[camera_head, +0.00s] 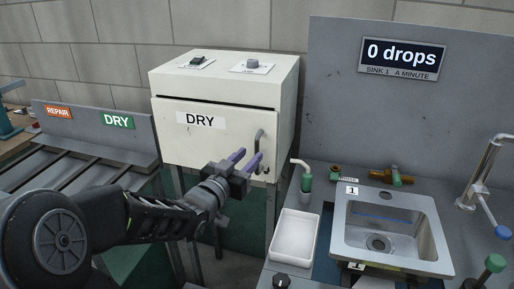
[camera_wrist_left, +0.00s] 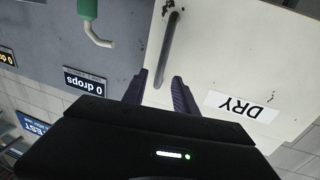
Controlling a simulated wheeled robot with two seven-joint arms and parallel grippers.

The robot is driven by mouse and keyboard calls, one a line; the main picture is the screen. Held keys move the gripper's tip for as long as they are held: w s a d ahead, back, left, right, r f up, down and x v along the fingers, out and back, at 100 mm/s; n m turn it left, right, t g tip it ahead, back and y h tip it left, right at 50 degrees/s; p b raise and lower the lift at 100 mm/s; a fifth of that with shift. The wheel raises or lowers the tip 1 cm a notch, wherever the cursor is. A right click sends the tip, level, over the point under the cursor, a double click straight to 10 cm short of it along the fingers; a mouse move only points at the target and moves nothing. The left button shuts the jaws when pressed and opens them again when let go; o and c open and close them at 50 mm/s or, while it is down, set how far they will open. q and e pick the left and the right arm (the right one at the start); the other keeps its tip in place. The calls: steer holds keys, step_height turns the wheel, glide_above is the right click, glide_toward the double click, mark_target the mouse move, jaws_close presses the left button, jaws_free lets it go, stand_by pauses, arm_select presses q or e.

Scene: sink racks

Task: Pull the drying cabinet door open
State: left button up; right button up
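The drying cabinet (camera_head: 225,78) is a cream box on legs, its door (camera_head: 212,145) labelled DRY and looking shut. A grey vertical bar handle (camera_head: 259,138) is on the door's right side. My left gripper (camera_head: 247,156) is in front of the door by the handle's lower part, its purple fingers apart and pointing at the door. In the left wrist view the handle (camera_wrist_left: 169,45) runs down into the gap between the open fingers (camera_wrist_left: 160,88). Whether the fingers touch it I cannot tell. My right gripper is not in view.
Right of the cabinet are a green-based spout (camera_head: 306,180), a white tray (camera_head: 295,236) and a steel sink (camera_head: 390,235) with a tap. A slatted grey rack (camera_head: 75,172) with REPAIR and DRY signs stands left. My left arm crosses the space below the cabinet.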

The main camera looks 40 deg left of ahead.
mark_target(256, 149)
arm_select(q)
steer(key=w, duration=0.5)
steer(key=shift+w+a+p, duration=0.15)
steer(key=shift+a+p, duration=0.2)
steer(key=shift+a, duration=0.05)
jaws_close()
stand_by(1.0)
